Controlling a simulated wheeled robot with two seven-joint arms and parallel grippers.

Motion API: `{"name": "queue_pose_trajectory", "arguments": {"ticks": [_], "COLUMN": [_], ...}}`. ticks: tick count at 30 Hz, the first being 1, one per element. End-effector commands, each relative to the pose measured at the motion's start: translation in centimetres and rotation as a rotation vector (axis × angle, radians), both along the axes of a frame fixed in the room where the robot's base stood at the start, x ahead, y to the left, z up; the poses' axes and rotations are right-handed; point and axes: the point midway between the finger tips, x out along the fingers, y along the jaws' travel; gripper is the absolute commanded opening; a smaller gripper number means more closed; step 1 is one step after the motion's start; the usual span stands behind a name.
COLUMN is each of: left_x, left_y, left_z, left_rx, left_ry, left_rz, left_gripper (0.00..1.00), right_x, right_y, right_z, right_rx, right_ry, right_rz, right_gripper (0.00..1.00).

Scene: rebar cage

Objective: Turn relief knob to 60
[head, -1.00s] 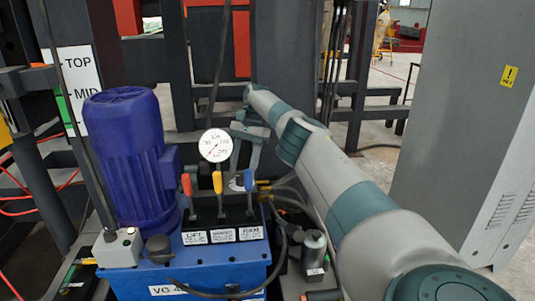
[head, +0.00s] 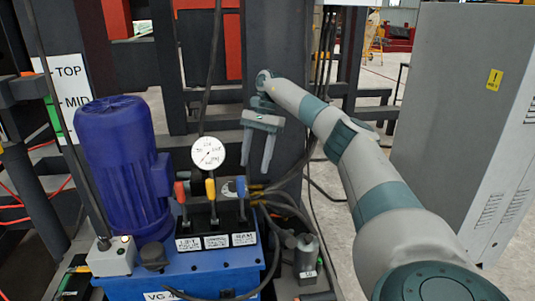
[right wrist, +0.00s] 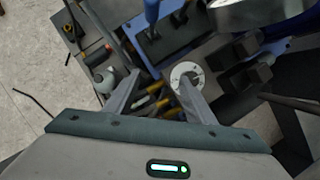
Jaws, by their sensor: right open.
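The relief knob appears as a small pale round dial (head: 229,188) behind the blue-handled lever in the head view, partly hidden by it. In the right wrist view it shows as a pale disc (right wrist: 187,72) with a dark centre, close to the tip of the right-hand finger. Its markings are too small to read. My right gripper (head: 257,168) is open and empty, pointing down above and to the right of the knob; it also shows in the right wrist view (right wrist: 160,86). The white pressure gauge (head: 208,153) stands left of the gripper. My left gripper is not in view.
Red, yellow and blue levers (head: 211,188) stand on the blue hydraulic unit (head: 200,277). A blue motor (head: 122,165) is at left. Black hoses (head: 285,212) run right of the knob. A grey cabinet (head: 455,130) stands at right, with open floor before it.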

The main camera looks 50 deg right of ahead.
Motion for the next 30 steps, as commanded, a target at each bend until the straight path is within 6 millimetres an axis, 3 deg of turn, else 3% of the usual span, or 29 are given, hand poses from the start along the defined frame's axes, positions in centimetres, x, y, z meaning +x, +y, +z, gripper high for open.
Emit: {"name": "queue_pose_trajectory", "arguments": {"ticks": [3, 10, 30], "left_x": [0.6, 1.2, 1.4], "left_y": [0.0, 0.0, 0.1], "left_z": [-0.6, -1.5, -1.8], "left_rx": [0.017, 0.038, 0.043], "left_ry": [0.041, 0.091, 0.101], "left_rz": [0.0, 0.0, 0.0], "left_gripper": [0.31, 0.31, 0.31], "right_x": [-1.7, -3.6, -3.9], "right_y": [-0.7, -1.2, -1.3], "right_z": [1.1, 2.3, 2.5], "right_rx": [-0.001, 0.0, 0.001], "right_ry": [0.001, 0.0, 0.0], "right_rz": [0.0, 0.001, 0.0], "right_gripper": [0.5, 0.5, 0.5]}}
